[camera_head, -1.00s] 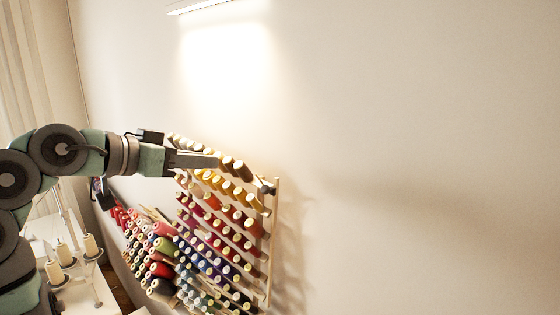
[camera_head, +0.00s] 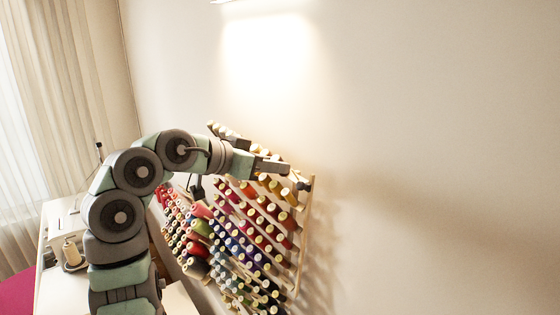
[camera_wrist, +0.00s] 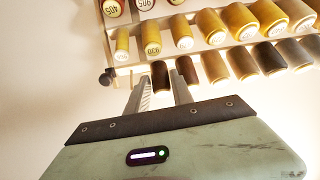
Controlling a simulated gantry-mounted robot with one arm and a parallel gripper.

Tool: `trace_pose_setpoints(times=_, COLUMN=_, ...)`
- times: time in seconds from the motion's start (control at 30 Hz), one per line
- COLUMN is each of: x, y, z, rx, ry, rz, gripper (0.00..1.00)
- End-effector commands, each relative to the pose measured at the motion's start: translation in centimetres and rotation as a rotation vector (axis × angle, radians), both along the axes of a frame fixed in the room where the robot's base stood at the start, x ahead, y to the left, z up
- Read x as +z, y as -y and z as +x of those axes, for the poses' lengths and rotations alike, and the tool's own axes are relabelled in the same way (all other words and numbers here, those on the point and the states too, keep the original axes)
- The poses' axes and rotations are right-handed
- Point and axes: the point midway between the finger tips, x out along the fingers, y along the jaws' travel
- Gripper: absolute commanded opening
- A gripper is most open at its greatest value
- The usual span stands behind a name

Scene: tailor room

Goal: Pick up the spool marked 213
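My gripper (camera_wrist: 162,77) is open, its two fingers apart, at the top row of the spool rack. Two dark brown spools hang by the fingertips in the wrist view: one (camera_wrist: 160,74) lies in the gap between the tips, the other (camera_wrist: 187,68) beside the right finger. I cannot tell whether the fingers touch either spool. No label reading 213 is legible; the dark spools' end faces are hidden. In the head view my gripper (camera_head: 287,168) is in front of the upper right part of the rack.
The rack (camera_head: 302,235) on the wall holds many coloured spools in slanted rows. Yellow spools (camera_wrist: 183,32) sit close by, with labels partly upside down. A rack end knob (camera_wrist: 106,78) is left of the fingers. A sewing machine (camera_head: 65,222) stands lower left. The right wall is bare.

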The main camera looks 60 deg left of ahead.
Motion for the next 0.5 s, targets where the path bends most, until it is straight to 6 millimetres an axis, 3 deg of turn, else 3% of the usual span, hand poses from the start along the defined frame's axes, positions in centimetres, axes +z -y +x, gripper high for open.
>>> trace_pose_setpoints(times=0.23, x=-0.12, y=-0.08, z=0.16, rx=0.002, ry=0.001, rz=0.001, gripper=0.28)
trace_pose_setpoints(times=0.5, x=-0.09, y=-0.07, z=0.16, rx=0.001, ry=0.001, rz=0.001, gripper=0.06)
